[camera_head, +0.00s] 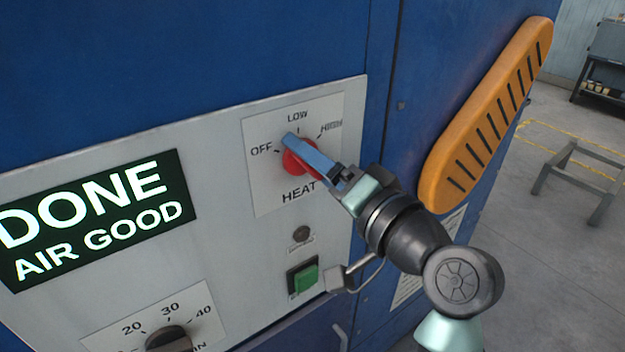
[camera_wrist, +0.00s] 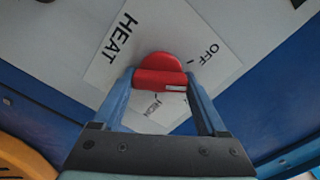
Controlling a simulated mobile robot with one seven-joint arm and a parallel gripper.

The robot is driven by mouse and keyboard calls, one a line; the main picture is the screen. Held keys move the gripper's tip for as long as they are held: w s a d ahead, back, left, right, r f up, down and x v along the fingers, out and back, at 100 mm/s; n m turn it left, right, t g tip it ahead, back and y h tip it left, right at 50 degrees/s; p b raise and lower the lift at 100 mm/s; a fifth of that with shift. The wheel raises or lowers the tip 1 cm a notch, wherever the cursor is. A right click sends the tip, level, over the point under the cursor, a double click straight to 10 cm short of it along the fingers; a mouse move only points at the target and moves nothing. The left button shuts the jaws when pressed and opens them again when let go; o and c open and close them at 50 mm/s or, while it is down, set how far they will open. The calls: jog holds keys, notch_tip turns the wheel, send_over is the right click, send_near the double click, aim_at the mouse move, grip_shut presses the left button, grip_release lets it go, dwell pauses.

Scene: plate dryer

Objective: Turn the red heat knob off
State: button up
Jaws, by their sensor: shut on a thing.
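The red heat knob (camera_head: 300,163) is on the grey control panel, above the word HEAT and below the labels OFF, LOW and HIGH. It also shows in the wrist view (camera_wrist: 160,66), between the two blue fingers. My gripper (camera_head: 305,157) reaches in from the lower right and is shut on the knob, one finger on each side; the wrist view shows both fingers (camera_wrist: 158,82). A small white mark shows on the knob's face, toward the right finger in the wrist view. The fingers partly cover the knob, so its exact setting is unclear.
A lit display (camera_head: 95,220) reads DONE, AIR GOOD. A black timer knob (camera_head: 168,339) and a green button (camera_head: 305,279) are lower on the panel. A long orange slotted handle (camera_head: 485,115) stands out to the right of my wrist.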

jog(key=n+b, duration=0.4)
jog(key=n, duration=0.1)
dwell(0.8)
jog(key=o, duration=1.3)
jog(key=b+v, duration=0.2)
jog(key=v, duration=1.1)
jog(key=shift+r, duration=0.1)
